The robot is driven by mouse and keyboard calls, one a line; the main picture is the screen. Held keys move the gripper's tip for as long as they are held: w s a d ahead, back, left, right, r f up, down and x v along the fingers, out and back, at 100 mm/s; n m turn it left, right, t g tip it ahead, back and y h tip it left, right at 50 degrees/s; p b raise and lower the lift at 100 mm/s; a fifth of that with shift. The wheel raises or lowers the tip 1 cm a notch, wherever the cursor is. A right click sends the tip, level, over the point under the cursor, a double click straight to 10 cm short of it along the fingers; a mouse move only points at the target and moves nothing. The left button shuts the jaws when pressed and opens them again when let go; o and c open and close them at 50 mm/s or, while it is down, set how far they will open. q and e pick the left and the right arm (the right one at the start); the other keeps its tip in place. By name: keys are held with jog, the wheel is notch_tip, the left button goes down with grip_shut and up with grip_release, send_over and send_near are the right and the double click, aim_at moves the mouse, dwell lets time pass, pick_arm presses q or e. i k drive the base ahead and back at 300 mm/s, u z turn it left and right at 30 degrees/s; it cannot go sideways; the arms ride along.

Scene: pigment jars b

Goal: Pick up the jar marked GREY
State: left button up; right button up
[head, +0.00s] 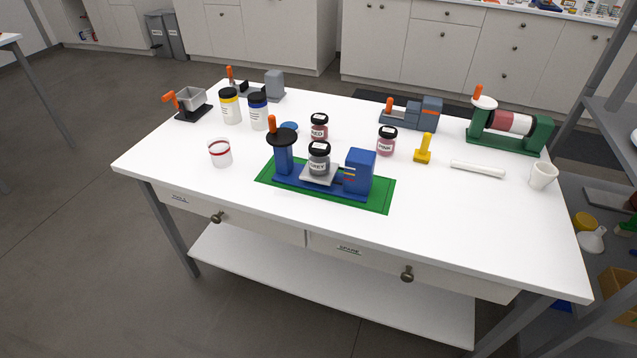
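The jar marked GREY (319,160) has a black lid and grey contents. It stands upright on a light plate of a blue device (359,172), between the device's blue post with a black disc and its blue block. The device sits on a green mat (377,201) near the front middle of the table. A jar marked RED (319,128) stands just behind it, and a jar marked PINK (386,142) stands to the right. Neither of my grippers shows in the head view.
The white table (480,220) is clear at the front right and front left. A white cup with a red band (220,153) stands left of the mat. A yellow stand (423,149), a white rod (477,169) and a white cup (542,176) are to the right. Grey shelving (603,120) borders the right side.

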aim_at(320, 150)
jog(key=z, duration=0.05)
jog(key=k, duration=0.7)
jog(key=u, duration=1.3)
jog(key=i, duration=1.85)
jog(key=z, duration=0.7)
